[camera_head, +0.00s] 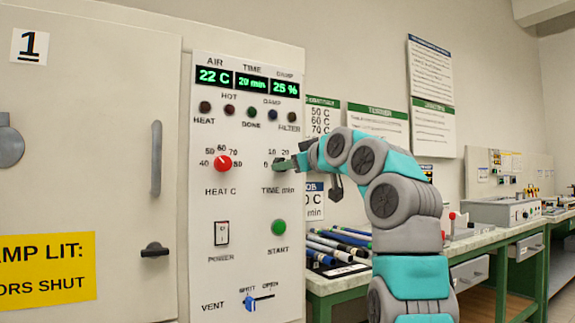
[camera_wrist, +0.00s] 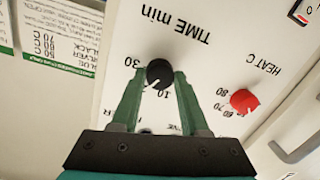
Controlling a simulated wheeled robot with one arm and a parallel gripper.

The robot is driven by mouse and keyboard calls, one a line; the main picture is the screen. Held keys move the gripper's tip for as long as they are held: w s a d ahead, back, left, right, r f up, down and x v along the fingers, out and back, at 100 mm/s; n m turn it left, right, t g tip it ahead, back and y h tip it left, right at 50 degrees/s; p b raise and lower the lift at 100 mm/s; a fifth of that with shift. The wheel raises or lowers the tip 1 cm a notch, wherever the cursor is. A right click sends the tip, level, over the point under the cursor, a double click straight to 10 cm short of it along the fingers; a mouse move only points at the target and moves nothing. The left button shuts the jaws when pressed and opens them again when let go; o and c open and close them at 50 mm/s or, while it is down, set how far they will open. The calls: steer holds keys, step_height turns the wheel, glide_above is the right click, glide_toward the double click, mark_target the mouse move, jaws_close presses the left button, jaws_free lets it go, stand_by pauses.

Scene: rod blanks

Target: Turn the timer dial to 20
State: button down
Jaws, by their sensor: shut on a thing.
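The black timer dial (camera_wrist: 159,73) sits under the "TIME min" label in the wrist view, which shows the panel upside down. Its white mark points down-left in that view, between the 10 and the 30; the 20 is not readable there. My gripper (camera_wrist: 159,80) has one green finger on each side of the dial and is shut on it. In the head view my gripper (camera_head: 285,164) reaches the panel from the right and mostly hides the dial. The time display (camera_head: 251,82) reads 20 min.
The red heat dial (camera_head: 223,163) is left of the timer dial. Several rods (camera_head: 335,245) lie on the bench at right.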

steer(key=shift+c, duration=2.1)
jaws_free()
steer(key=b+v, duration=0.1)
steer(key=v, duration=0.6)
steer(key=shift+s+d+b, duration=0.25)
steer(key=shift+s+b, duration=0.05)
